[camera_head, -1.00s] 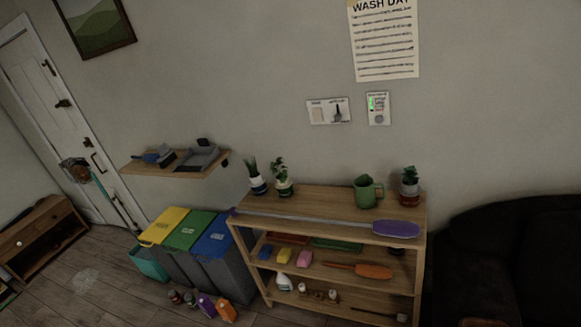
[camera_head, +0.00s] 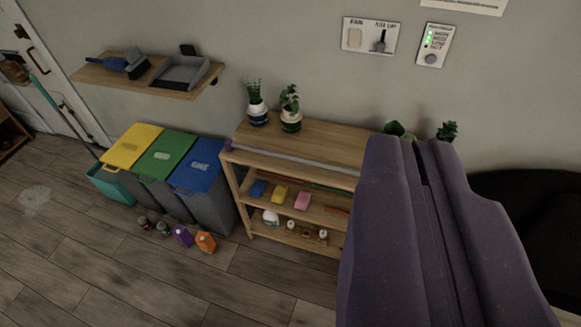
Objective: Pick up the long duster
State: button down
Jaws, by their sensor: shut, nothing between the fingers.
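The long duster (camera_head: 300,161) lies along the front of the wooden shelf unit's top board. Its grey pole and the small purple end at the left show. Its purple head at the right is hidden behind my gripper. My gripper (camera_head: 416,148) is large and purple-grey in the right foreground. Its two fingers are shut together with only a thin seam between them, and they hold nothing. It covers the right part of the shelf unit. I cannot tell how far it is from the duster.
The shelf unit (camera_head: 330,135) holds two potted plants (camera_head: 290,115) behind the pole, with sponges and bottles on lower boards. Three lidded bins (camera_head: 165,160) stand left of it. A dark sofa (camera_head: 535,205) is at right.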

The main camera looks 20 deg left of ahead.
aim_at(230, 144)
jog(key=i+u, duration=0.2)
jog(key=i, duration=0.4)
jog(key=i+u, duration=0.25)
jog(key=i, duration=0.35)
jog(key=i+l+u, duration=0.2)
jog(key=i, duration=0.4)
jog(key=i+l+u, duration=0.25)
jog(key=i, duration=0.35)
jog(key=j, duration=0.1)
